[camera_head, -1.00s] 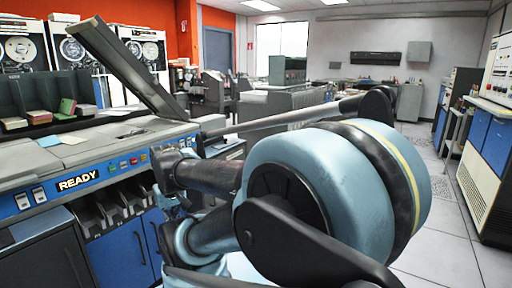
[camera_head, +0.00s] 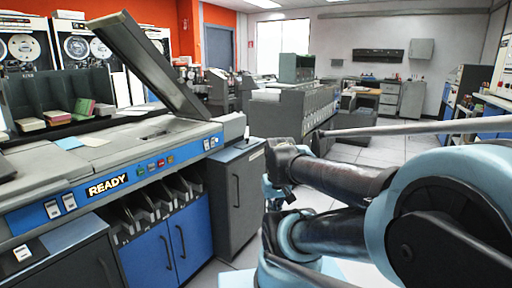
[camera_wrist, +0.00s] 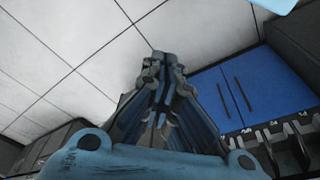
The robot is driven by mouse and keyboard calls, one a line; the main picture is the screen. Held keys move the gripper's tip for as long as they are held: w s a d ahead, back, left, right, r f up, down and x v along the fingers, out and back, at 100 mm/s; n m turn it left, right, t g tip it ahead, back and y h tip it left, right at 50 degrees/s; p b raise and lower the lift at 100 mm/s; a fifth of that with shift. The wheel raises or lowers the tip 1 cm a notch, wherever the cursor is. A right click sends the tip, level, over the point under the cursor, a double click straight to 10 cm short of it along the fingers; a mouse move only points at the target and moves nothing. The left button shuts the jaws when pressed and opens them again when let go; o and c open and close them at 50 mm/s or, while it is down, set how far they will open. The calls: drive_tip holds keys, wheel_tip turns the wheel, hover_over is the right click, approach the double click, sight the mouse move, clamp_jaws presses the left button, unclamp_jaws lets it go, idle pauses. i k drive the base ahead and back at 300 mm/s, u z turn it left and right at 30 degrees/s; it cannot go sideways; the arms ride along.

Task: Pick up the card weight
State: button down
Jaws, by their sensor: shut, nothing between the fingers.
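I cannot make out the card weight for certain in either view. The card machine (camera_head: 120,163) with the lit READY sign stands at the left in the head view. Its long grey cover (camera_head: 150,62) is raised at a slant above a dark opening (camera_head: 158,133) in the top. My gripper (camera_wrist: 161,62) shows in the wrist view, with its fingers together and empty. It is over the tiled floor, close to the blue cabinet doors (camera_wrist: 222,100), and touches nothing that I can see. I cannot pick out its fingertips in the head view.
Coloured card stacks (camera_head: 83,107) lie in a dark rack at the machine's left back. A grey cabinet (camera_head: 237,200) stands at the machine's right end. Card pockets (camera_head: 150,205) line the machine's front. Open tiled floor (camera_head: 380,154) lies beyond my arm.

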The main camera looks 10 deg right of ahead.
sight(247, 141)
drive_tip(key=k, duration=0.65)
drive_tip(key=z, duration=0.35)
drive_tip(key=i, duration=1.05)
drive_tip(key=z, duration=0.45)
drive_tip(key=i, duration=0.95)
drive_tip(key=u, duration=0.15)
